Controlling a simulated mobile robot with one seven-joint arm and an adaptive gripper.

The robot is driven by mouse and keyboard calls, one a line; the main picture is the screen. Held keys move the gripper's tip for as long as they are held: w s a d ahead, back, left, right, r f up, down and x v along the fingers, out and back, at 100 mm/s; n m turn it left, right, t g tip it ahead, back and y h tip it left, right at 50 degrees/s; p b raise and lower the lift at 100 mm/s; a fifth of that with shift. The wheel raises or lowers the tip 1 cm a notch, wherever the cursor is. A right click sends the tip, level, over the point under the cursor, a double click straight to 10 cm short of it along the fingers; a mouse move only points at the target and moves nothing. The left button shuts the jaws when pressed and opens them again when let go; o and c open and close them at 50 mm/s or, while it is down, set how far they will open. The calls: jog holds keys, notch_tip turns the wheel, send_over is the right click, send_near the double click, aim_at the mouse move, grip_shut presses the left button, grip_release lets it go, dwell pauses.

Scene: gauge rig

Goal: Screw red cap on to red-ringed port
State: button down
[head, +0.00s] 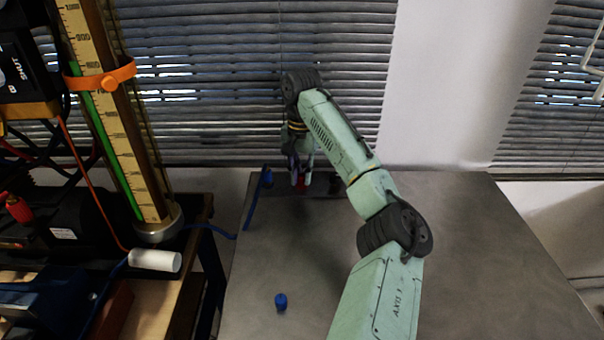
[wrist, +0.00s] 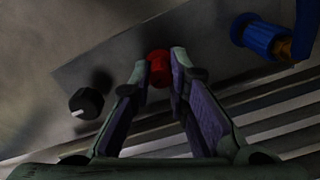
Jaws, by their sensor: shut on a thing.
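My gripper (head: 300,165) is at the far side of the grey table and points down. Its fingers are shut on a red cap (head: 299,183). In the wrist view the red cap (wrist: 158,66) sits between the two fingertips (wrist: 160,72). A grey plate (wrist: 115,72) lies beyond it, with a black knob (wrist: 86,102) on one side and a blue fitting (wrist: 258,36) on the other. I cannot make out the red-ringed port; it may be hidden by the cap and fingers. I cannot tell whether the cap touches anything below it.
A blue cap (head: 281,302) stands loose on the near part of the table (head: 470,250). A blue hose (head: 250,212) runs down at the table's left edge. The table's right side is clear.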

jog(key=shift+m, duration=0.7)
jog(key=m, duration=0.3)
jog(key=shift+m, duration=1.1)
jog(key=shift+m, duration=0.5)
jog(key=m, duration=0.4)
jog(key=shift+r, duration=0.1)
jog(key=shift+m, duration=0.3)
